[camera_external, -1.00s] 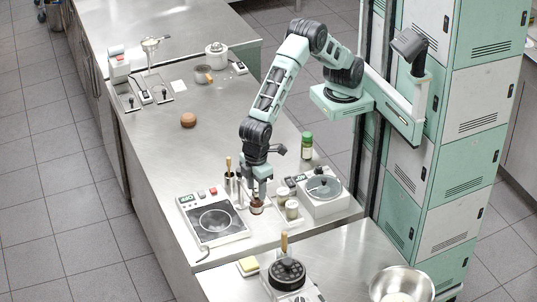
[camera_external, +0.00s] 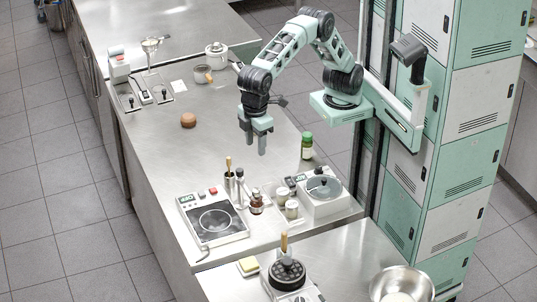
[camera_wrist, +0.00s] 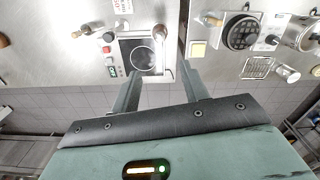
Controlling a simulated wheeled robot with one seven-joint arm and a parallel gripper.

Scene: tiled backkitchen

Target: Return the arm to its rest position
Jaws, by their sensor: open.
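My gripper (camera_external: 255,143) is raised above the steel counter, in the open space behind the small jars. It is open and empty, its fingers pointing down. It also shows in the wrist view, with two green fingers (camera_wrist: 164,84) apart and nothing between them. My arm is bent, with its elbow high, beside the green and white locker column. A small brown jar (camera_external: 256,204) stands upright on the counter, apart from the gripper.
A brown bun (camera_external: 188,120) lies at the left. The counter's middle is clear.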

